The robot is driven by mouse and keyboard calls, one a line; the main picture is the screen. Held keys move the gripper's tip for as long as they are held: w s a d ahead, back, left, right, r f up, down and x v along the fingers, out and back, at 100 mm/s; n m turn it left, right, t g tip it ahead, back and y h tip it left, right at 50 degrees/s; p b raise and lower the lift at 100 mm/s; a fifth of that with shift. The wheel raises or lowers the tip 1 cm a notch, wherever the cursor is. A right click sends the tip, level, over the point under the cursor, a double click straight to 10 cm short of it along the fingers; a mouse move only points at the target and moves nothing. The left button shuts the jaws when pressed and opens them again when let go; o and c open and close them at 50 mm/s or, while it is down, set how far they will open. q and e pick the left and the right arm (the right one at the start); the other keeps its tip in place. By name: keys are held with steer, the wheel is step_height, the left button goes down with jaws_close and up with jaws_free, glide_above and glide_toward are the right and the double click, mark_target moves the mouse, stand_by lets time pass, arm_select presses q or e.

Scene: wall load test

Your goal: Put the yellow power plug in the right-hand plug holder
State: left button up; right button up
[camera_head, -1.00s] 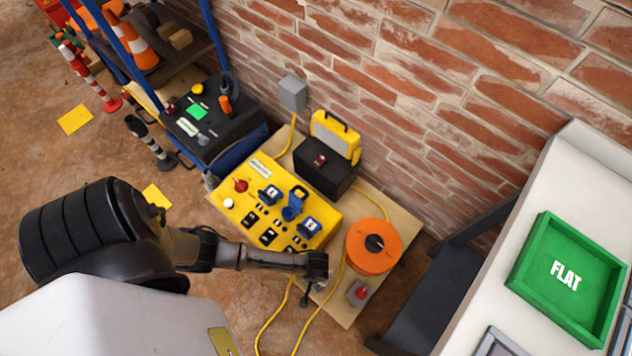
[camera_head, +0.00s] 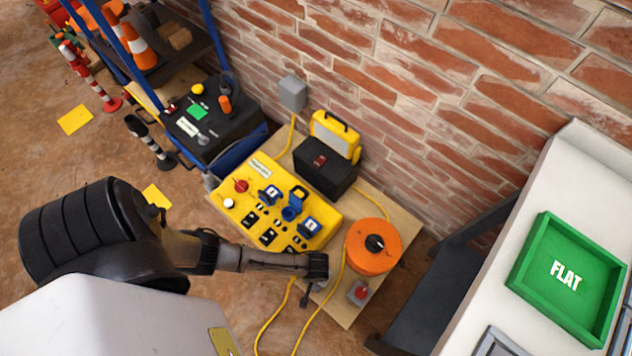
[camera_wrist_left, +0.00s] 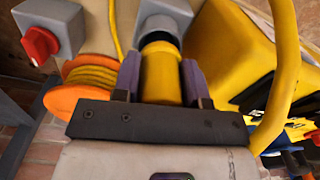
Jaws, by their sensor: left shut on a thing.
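My left gripper (camera_wrist_left: 162,80) is shut on the yellow power plug (camera_wrist_left: 160,72), which sits between its two fingers in the left wrist view. A grey holder-like block (camera_wrist_left: 166,18) is at the plug's far end; I cannot tell whether the plug is seated in it or only against it. In the head view my left gripper (camera_head: 312,290) is at the front edge of the wooden board (camera_head: 340,312), beside the yellow power box (camera_head: 275,205); the plug is hidden there. I cannot tell which holder is the right-hand one. My right gripper is not in view.
An orange cable reel (camera_head: 372,246) and a grey box with a red switch (camera_head: 360,292) stand right of the gripper. A yellow cable (camera_wrist_left: 285,75) loops close beside the gripper. A black case (camera_head: 322,178) and the brick wall (camera_head: 420,110) are behind.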

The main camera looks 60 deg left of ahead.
arm_select(q)
steer(key=shift+f, duration=0.55)
stand_by(0.5)
steer(key=o, duration=1.5)
steer(key=shift+r+p, duration=1)
steer(key=shift+p, duration=0.15)
step_height(320, 180, up, 2)
steer(key=p, duration=0.2)
steer(key=shift+r+p, duration=0.2)
steer(key=shift+p, duration=0.2)
steer(key=shift+r+p, duration=1.35)
steer(key=shift+p, duration=0.3)
